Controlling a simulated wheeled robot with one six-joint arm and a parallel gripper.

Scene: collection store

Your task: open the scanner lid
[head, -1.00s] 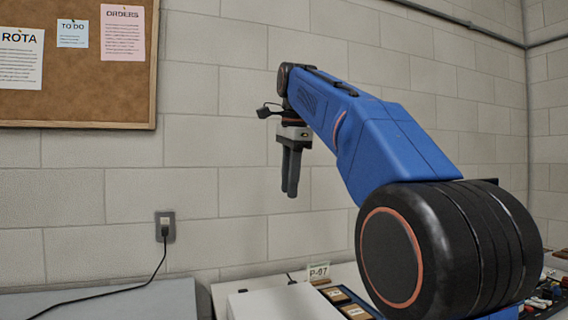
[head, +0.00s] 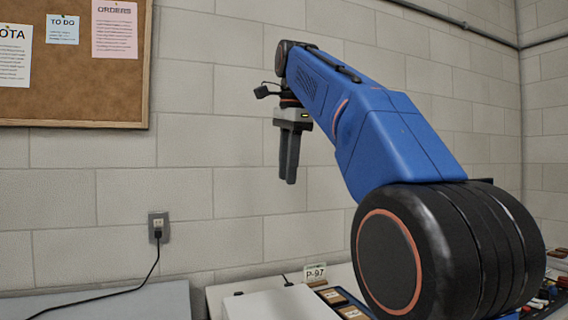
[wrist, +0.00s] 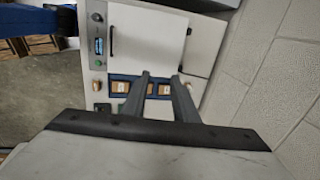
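The scanner is a white box with a flat, closed-looking lid (wrist: 150,38) at the top of the wrist view. A thin dark handle (wrist: 112,42) lies along the lid's left side. Left of it is a grey control strip (wrist: 97,30) with a green button, a small lit display and a knob. A white box top (head: 280,306), seemingly the scanner, is cut off at the bottom of the head view. My gripper (head: 289,182) hangs above the bench, pointing down. In the wrist view, its fingers (wrist: 161,76) are parted and empty, apart from the lid.
Small framed brown items (wrist: 118,87) lie in a blue tray beside the scanner. A P-97 card (head: 315,272) stands behind the box. A wall socket (head: 158,226) feeds a black cable over a grey surface (head: 120,303). Small coloured items lie at right.

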